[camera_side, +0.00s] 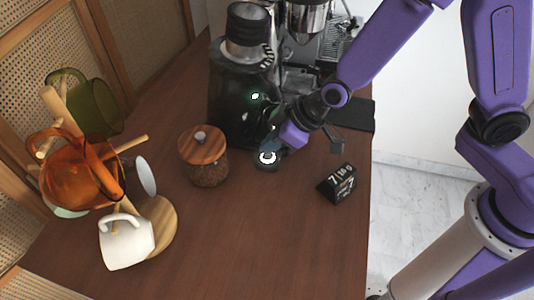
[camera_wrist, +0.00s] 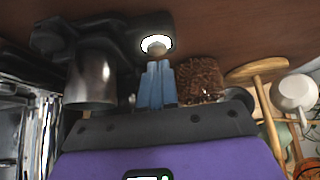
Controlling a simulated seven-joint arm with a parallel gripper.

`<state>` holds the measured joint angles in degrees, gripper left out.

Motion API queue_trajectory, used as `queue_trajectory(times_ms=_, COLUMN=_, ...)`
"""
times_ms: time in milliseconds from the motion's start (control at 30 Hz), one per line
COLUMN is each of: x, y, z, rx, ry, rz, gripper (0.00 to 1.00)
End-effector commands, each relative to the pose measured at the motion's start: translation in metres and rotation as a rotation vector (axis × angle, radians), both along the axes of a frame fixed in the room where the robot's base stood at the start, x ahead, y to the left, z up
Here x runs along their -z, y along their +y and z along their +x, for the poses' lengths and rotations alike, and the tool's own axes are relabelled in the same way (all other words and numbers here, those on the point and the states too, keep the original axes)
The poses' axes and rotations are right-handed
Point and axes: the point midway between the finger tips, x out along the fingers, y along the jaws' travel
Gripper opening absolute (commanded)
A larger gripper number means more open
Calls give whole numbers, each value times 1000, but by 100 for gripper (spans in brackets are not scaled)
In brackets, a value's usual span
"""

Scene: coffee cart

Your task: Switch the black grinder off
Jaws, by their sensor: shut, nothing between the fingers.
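The ring also shows in the wrist view (camera_wrist: 157,44), bright at the top middle. My gripper (camera_side: 270,147) is shut and empty, its tips right by the ring. In the wrist view, the blue fingers (camera_wrist: 157,64) are together and point at the ring's lower edge. I cannot tell whether they touch it. My wrist hides part of the grinder's front.
A bean jar with a wooden lid (camera_side: 204,152) stands close left of the ring. A small black box (camera_side: 337,184) lies to the right. A mug tree (camera_side: 160,224) with several mugs stands at left. A metal cup (camera_wrist: 92,82) shows in the wrist view. The front counter is clear.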

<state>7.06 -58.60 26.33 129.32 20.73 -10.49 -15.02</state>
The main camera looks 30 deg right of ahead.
Motion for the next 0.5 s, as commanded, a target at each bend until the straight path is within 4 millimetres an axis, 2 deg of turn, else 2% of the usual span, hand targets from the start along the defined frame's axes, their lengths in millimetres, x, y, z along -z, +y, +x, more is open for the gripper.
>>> queue_trajectory(times_ms=500, x=6, y=0, z=0, rx=0, ry=-1, rz=1, gripper=0)
